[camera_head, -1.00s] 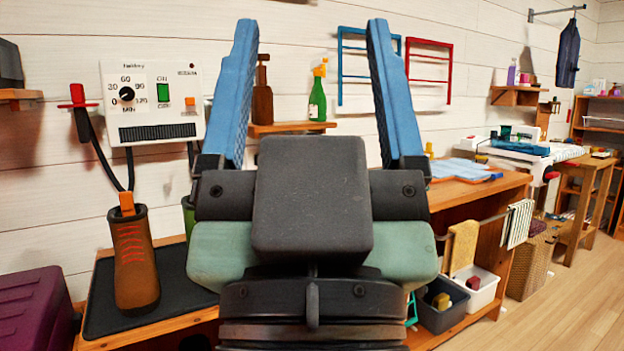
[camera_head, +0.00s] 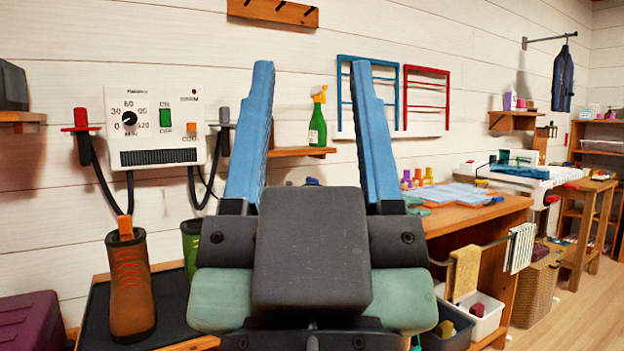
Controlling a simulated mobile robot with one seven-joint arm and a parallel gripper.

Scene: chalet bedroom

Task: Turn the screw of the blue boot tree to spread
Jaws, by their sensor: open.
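My gripper (camera_head: 312,70) is in the middle of the view, pointing up and away, with its two blue fingers wide apart and nothing between them. I cannot make out a blue boot tree for certain. A small blue bit (camera_head: 312,181) shows just above my gripper's dark block, between the fingers; what it belongs to is hidden. A brown boot (camera_head: 131,285) with red laces and an orange piece in its top stands upright at the left. A green boot (camera_head: 190,245) stands beside it, mostly hidden behind my gripper. No screw can be seen.
A white dryer panel (camera_head: 155,115) with hoses hangs above the boots on a black mat (camera_head: 100,318). A green spray bottle (camera_head: 318,120) stands on a wall shelf (camera_head: 300,152). A wooden bench (camera_head: 470,222) is to the right. A purple case (camera_head: 28,325) is at lower left.

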